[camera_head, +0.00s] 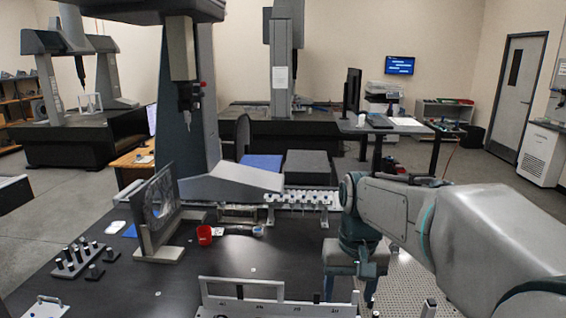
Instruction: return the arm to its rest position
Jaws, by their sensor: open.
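My arm (440,215) reaches in from the right edge, and its wrist bends downward near the middle of the view. My gripper (349,288) points down with its two fingers spread apart and nothing between them. It is by the right side of the dark table (190,285), just right of and behind the pale fixture with a raised bar (243,283). I cannot tell how high the fingertips are. My wrist and forearm hide part of the perforated plate (410,285) and the floor behind them.
A rail with several probe parts (298,199) lies behind my gripper. The measuring machine's column (190,110) rises at the back left. A red cup (204,235), an upright dark panel (157,210) and a block with several pegs (72,260) stand on the table. The table's middle is mostly clear.

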